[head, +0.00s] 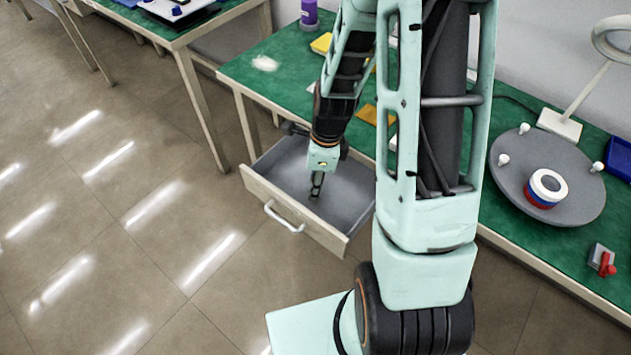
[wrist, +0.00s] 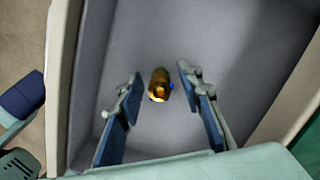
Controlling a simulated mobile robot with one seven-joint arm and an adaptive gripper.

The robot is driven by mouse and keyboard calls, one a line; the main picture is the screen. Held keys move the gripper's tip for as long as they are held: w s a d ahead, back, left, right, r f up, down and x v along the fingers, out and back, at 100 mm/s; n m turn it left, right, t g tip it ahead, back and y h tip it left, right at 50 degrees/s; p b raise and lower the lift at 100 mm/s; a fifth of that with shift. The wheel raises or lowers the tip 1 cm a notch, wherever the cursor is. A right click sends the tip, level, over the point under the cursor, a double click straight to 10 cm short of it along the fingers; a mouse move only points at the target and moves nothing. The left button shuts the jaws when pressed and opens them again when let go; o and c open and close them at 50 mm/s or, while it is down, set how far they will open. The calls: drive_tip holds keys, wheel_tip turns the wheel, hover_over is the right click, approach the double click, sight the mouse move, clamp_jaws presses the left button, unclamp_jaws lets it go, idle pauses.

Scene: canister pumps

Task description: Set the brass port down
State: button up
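The brass port (wrist: 160,84) is a small, shiny, gold-brown piece with a touch of blue at its edge. It shows in the wrist view against the grey floor of an open drawer (wrist: 225,45). My gripper (wrist: 160,78) is open, with a finger on each side of the port and a visible gap on both sides. Whether the port rests flat on the floor is hard to tell. In the head view my gripper (head: 317,190) reaches down into the drawer (head: 262,195); the port cannot be made out there.
The drawer's walls and front with its handle (head: 283,217) surround my gripper. Above is the green bench (head: 280,75) with yellow pieces (head: 322,43) and a purple bottle (head: 309,14). At right stand a grey round plate (head: 570,175), a ring lamp (head: 559,124) and a red switch (head: 606,264).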

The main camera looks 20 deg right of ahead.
sight(321, 193)
wheel_tip(321, 193, up, 12)
drive_tip(key=d+p, duration=0.1)
drive_tip(key=p, duration=0.1)
drive_tip(key=shift+s+d+r, duration=0.15)
drive_tip(key=shift+s+d, duration=0.05)
drive_tip(key=shift+s, duration=0.05)
idle(0.5)
